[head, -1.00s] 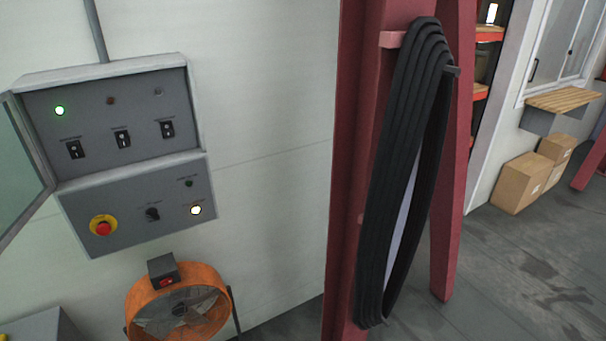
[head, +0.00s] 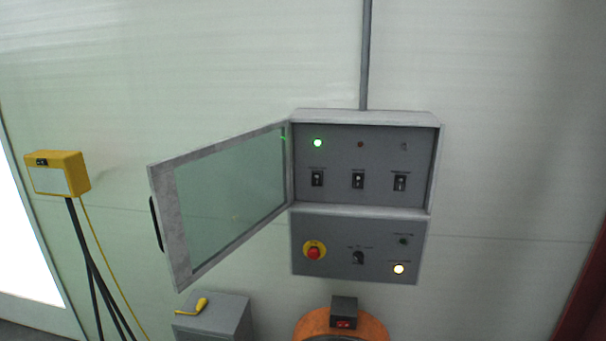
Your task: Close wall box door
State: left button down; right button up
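The grey wall box (head: 365,150) hangs on the white wall right of the middle. Its glazed door (head: 225,205) stands wide open, hinged on the box's left edge and swung out to the left. A dark handle (head: 156,224) sits on the door's free left edge. Inside the box are a lit green lamp, unlit lamps and a row of black switches. Below the opening, the lower panel (head: 362,248) carries a red emergency button on a yellow ring, a black knob and a lit white lamp. Neither of my grippers is in view.
A yellow box (head: 57,174) on dark legs stands at the left, with a yellow cable. A grey cabinet (head: 216,318) with a yellow handle and an orange fan (head: 342,322) stand below the wall box. A red post (head: 588,295) is at the right edge.

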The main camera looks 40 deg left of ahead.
aim_at(165, 210)
jog(key=j, duration=0.65)
jog(key=i+j, duration=0.15)
jog(key=j, duration=1.1)
jog(key=i+j, duration=0.15)
jog(key=j, duration=0.5)
